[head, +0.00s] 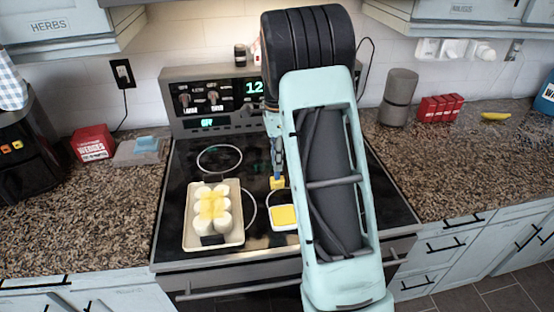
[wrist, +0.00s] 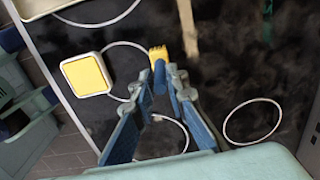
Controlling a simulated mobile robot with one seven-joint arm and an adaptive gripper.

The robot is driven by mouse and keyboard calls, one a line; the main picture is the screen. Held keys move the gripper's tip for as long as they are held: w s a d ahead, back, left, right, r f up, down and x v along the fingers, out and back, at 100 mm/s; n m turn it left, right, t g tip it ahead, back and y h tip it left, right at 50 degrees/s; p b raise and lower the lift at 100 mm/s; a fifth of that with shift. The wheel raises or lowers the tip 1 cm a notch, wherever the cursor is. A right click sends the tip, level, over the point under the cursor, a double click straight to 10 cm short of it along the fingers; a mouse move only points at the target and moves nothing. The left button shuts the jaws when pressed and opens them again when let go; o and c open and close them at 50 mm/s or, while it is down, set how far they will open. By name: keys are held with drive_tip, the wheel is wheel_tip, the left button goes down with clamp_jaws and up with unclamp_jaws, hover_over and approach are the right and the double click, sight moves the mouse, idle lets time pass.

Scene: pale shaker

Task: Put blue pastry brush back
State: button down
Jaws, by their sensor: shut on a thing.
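The blue pastry brush (head: 277,182) has a yellow head and a blue handle. In the wrist view its yellow head (wrist: 158,52) shows just beyond my fingertips. My gripper (wrist: 165,76) is shut on the brush's handle, with the yellow head pointing down over the dark stove top. A small white square dish (head: 272,226) with a yellow filling stands just in front of the brush in the head view. The dish also shows at left in the wrist view (wrist: 66,83). Most of the handle is hidden by my fingers and arm.
A beige tray (head: 191,241) holds several white rolls with yellow tops, left of the dish on the stove (head: 180,165). A red box (head: 93,144) and a grey block with a blue top (head: 140,151) sit on the left counter. A grey cylinder (head: 398,97) stands at right.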

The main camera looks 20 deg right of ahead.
drive_tip(key=c, duration=1.8)
unclamp_jaws()
